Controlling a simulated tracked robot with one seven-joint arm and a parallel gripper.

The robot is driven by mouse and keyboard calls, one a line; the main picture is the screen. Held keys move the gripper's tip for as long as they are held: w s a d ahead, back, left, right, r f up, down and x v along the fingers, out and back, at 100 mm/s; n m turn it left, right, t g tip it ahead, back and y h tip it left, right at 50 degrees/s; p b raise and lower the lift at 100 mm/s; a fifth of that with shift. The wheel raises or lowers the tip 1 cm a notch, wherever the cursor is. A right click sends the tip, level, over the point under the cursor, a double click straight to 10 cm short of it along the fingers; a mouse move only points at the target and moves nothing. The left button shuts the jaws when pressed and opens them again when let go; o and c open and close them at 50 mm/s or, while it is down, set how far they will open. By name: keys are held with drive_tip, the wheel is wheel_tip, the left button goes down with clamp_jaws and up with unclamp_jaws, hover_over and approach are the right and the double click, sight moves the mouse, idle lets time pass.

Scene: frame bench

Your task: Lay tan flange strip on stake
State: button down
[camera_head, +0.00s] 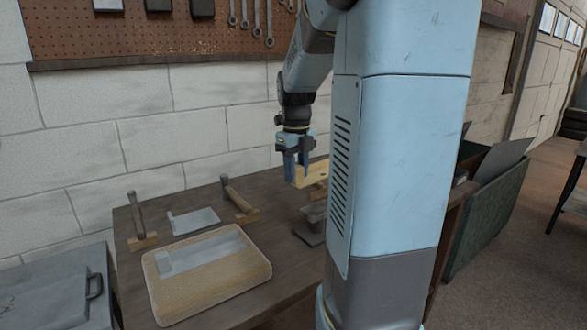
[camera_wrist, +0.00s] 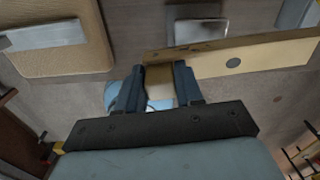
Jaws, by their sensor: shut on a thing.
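My gripper (camera_head: 297,170) is shut on the tan flange strip (camera_head: 313,174) and holds it above the bench. In the wrist view the fingers (camera_wrist: 161,78) close on a tab near the strip's left end, and the long flat part of the strip (camera_wrist: 245,60), with a dark round spot, reaches to the right edge. In the head view my own column hides the strip's right part. A dark metal piece, apparently the stake (camera_head: 311,222), stands on the bench below the strip, partly hidden by my column. I cannot make it out in the wrist view.
On the bench (camera_head: 283,262) lie a tan pad (camera_head: 215,285) with a grey strip (camera_head: 200,252), a grey sheet piece (camera_head: 195,220) and two hammers (camera_head: 142,240) (camera_head: 240,206). A grey case (camera_head: 50,300) is at left, a green bin (camera_head: 487,215) at right. A block wall stands behind.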

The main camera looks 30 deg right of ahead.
drive_tip(key=shift+s+d, duration=0.1)
drive_tip(key=shift+f, duration=3.5)
drive_tip(key=shift+f, duration=1.4)
drive_tip(key=c, duration=0.6)
unclamp_jaws()
drive_tip(key=shift+c, duration=0.2)
drive_tip(key=shift+r, duration=0.1)
wheel_tip(320, 180, up, 14)
drive_tip(key=shift+f, duration=0.25)
